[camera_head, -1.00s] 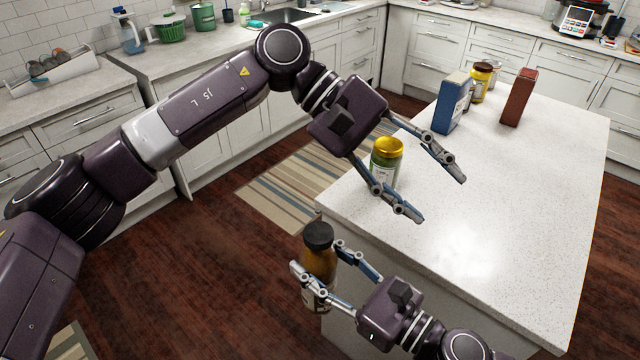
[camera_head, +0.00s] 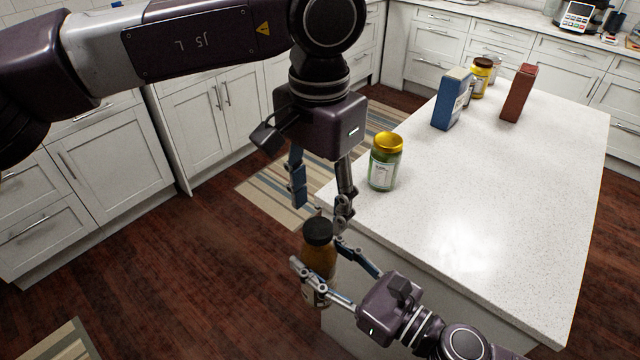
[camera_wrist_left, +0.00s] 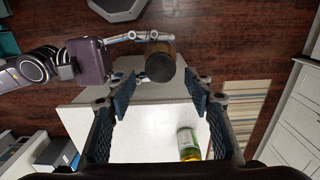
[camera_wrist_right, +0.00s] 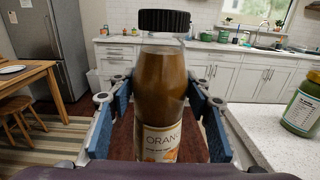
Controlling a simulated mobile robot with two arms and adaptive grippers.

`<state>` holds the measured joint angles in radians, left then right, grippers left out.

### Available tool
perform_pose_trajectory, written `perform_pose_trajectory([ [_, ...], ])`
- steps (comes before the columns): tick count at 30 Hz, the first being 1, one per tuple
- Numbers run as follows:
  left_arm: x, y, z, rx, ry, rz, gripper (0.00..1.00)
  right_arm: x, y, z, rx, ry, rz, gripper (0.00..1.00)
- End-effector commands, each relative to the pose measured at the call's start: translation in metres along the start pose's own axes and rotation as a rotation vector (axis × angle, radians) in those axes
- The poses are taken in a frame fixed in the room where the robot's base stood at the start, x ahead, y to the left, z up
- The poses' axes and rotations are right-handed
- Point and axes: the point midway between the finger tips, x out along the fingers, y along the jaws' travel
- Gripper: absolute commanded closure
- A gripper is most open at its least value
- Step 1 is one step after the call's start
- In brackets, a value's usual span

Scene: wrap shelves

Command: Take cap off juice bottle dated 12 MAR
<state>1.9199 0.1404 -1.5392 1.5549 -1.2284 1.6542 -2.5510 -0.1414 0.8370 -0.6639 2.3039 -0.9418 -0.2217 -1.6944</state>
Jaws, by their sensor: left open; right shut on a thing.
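The juice bottle (camera_head: 319,262) is amber with a black cap (camera_head: 318,231). My right gripper (camera_head: 312,283) is shut on its body and holds it upright, off the front-left side of the island. In the right wrist view the bottle (camera_wrist_right: 160,85) has an orange-juice label (camera_wrist_right: 161,143) and its cap (camera_wrist_right: 164,21) is on; no date is legible. My left gripper (camera_head: 322,212) is open, pointing down, close above the cap. In the left wrist view the cap (camera_wrist_left: 160,68) shows between and slightly beyond the open fingers.
The white island counter (camera_head: 480,210) holds a green jar with a yellow lid (camera_head: 384,162) near its left edge. A blue box (camera_head: 450,99), a yellow jar (camera_head: 480,80) and a red-brown box (camera_head: 518,94) stand farther back. The counter's middle is clear.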

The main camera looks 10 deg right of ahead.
Motion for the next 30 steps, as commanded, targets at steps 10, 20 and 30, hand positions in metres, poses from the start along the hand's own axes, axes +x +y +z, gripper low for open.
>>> perform_pose_trajectory([
  [10, 0.036, 0.000, 0.000, -0.002, 0.001, 0.002, 0.52, 0.000, 0.000, 0.003, -0.001, -0.005, 0.001, 1.00],
  [20, 0.038, 0.001, 0.000, -0.003, 0.001, 0.003, 0.57, 0.000, 0.000, 0.003, -0.001, -0.004, 0.001, 1.00],
  [30, 0.038, 0.001, 0.000, -0.002, 0.001, 0.005, 0.94, 0.000, 0.000, 0.003, -0.001, -0.005, 0.001, 1.00],
])
